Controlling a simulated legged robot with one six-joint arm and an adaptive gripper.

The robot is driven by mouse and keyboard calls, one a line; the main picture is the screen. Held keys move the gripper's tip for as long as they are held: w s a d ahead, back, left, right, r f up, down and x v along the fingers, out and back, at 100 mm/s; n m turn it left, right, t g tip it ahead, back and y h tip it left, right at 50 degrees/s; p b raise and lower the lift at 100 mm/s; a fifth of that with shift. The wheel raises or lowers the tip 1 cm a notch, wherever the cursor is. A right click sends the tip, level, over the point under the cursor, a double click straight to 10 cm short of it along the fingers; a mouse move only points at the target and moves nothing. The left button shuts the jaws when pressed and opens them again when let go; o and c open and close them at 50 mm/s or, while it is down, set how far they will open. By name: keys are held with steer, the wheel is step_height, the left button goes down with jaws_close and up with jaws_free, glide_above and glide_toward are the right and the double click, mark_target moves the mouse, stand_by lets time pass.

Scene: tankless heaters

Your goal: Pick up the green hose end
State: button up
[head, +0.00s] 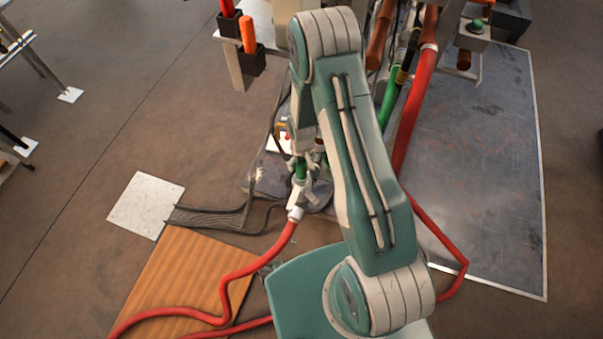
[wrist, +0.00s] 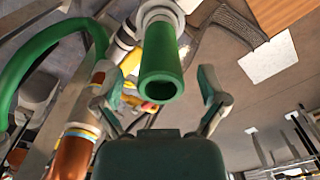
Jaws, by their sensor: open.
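The green hose end (wrist: 161,62) is a short green tube with an open dark mouth and a pale collar behind it. It shows large at the upper middle of the wrist view. My gripper (wrist: 160,76) is open, with one finger on each side of the tube and a visible gap to both. In the head view the green hose end (head: 301,169) shows small above a white fitting on the red hose (head: 287,235). My arm hides most of the gripper there, and I cannot tell whether it touches the tube.
Another green hose (wrist: 40,52) curves at the left of the wrist view, beside a copper pipe (wrist: 73,152). A thick red pipe (head: 414,110) runs right of my arm. A wooden board (head: 188,275) and a white floor plate (head: 146,205) lie at left. Open floor extends left.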

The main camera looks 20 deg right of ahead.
steer(key=shift+f, duration=0.95)
steer(key=shift+c, duration=0.2)
jaws_close()
steer(key=shift+r, duration=0.1)
